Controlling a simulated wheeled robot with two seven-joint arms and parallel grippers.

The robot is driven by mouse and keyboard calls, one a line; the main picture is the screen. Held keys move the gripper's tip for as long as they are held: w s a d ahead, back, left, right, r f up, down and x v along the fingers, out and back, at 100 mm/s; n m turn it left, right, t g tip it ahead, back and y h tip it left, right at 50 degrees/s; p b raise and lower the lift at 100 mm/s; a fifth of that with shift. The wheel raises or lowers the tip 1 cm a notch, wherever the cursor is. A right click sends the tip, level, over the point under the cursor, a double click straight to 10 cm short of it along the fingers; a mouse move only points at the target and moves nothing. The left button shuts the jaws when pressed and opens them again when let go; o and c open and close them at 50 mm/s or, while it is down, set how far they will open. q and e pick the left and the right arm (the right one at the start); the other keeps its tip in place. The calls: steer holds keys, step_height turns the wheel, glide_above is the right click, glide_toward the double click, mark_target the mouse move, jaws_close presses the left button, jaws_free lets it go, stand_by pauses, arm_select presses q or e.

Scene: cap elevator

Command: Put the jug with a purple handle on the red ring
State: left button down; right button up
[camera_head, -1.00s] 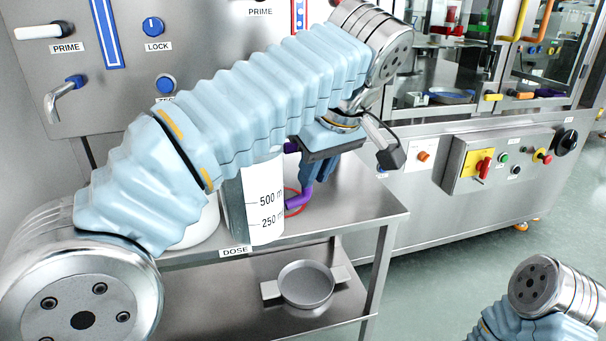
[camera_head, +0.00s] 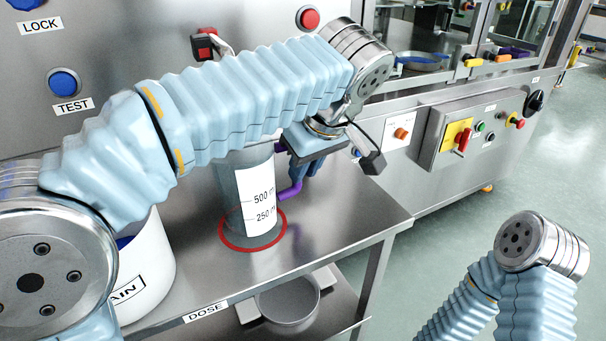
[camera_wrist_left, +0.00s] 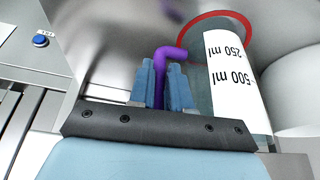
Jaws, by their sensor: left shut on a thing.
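The jug (camera_head: 232,190) is a clear grey cylinder with a white label marked 250 and 500 ml and a purple handle (camera_head: 291,190). It is upright, with its base over the red ring (camera_head: 253,247) on the steel table; whether it touches the surface I cannot tell. My left gripper (camera_head: 303,168) is at the jug's right side, shut on the handle. In the left wrist view, the blue fingers (camera_wrist_left: 163,85) flank the purple handle (camera_wrist_left: 159,68), beside the label (camera_wrist_left: 233,80) and part of the ring (camera_wrist_left: 200,22). My right gripper is out of view.
A white bucket (camera_head: 150,265) with a partly hidden label stands left of the jug. A metal pan (camera_head: 287,303) sits on the lower shelf. The steel table (camera_head: 345,220) is clear right of the ring. A panel with buttons and a red tap (camera_head: 204,46) rises behind.

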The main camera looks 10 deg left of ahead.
arm_select(q)
steer(key=shift+f, duration=0.5)
steer(key=c, duration=1.1)
jaws_free()
steer(key=p+v, duration=0.2)
steer(key=v, duration=1)
